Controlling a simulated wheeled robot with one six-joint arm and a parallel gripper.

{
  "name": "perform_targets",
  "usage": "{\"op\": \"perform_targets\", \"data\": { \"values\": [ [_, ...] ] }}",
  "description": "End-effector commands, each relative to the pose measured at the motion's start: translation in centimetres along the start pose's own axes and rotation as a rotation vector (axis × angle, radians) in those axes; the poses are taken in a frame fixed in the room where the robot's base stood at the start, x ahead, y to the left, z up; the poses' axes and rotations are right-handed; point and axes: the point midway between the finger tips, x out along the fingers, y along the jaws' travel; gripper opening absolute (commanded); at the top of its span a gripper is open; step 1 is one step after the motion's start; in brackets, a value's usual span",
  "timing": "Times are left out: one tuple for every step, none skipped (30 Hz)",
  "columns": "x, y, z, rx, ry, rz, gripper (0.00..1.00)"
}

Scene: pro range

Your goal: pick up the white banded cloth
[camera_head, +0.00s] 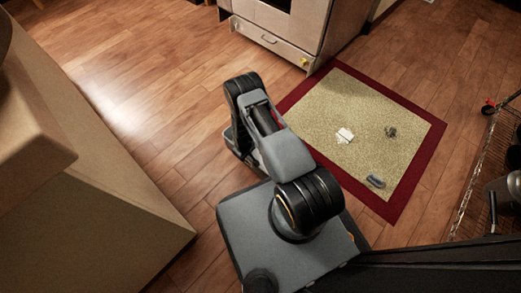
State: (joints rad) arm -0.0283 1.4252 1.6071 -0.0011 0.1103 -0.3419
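A small white item (344,135), which looks like the white cloth, lies on the beige rug with a dark red border (408,165). It is too small here for me to make out any bands. My arm stands on my base to the left of the rug and is folded up. My gripper cannot be made out; the end of my arm is hidden behind its own links. Nothing of mine touches the white item.
A dark crumpled item (390,131) lies right of the white one, and a grey-blue oblong item (376,181) lies nearer. A wire rack (474,175) is at right, a beige counter (85,185) at left. Wooden floor is open between.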

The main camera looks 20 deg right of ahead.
Motion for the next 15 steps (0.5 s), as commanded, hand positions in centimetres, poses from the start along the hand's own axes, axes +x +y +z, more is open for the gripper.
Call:
{"op": "perform_targets", "data": {
  "values": [
    [0.49, 0.01, -0.06, 0.000, 0.001, 0.001, 0.34],
    [0.51, 0.01, -0.06, 0.000, 0.001, 0.001, 0.34],
    [0.47, 0.01, -0.06, 0.000, 0.001, 0.001, 0.34],
    [0.42, 0.01, -0.06, 0.000, 0.001, 0.001, 0.34],
    [0.39, 0.01, -0.06, 0.000, 0.001, 0.001, 0.34],
    [0.37, 0.00, -0.06, 0.000, 0.001, 0.001, 0.34],
    [0.37, 0.00, -0.06, 0.000, 0.001, 0.001, 0.34],
    [0.37, 0.00, -0.05, 0.000, 0.001, 0.000, 0.32],
    [0.37, 0.00, -0.05, 0.000, 0.001, 0.000, 0.28],
    [0.36, 0.00, -0.05, 0.000, 0.001, 0.000, 0.25],
    [0.36, 0.00, -0.05, 0.000, 0.001, 0.000, 0.23],
    [0.36, 0.00, -0.05, 0.000, 0.001, 0.000, 0.19],
    [0.36, 0.00, -0.05, 0.000, 0.001, 0.000, 0.16],
    [0.36, 0.00, -0.05, 0.000, 0.001, 0.000, 0.13],
    [0.36, 0.00, -0.05, 0.000, 0.001, 0.000, 0.09]
  ]
}}
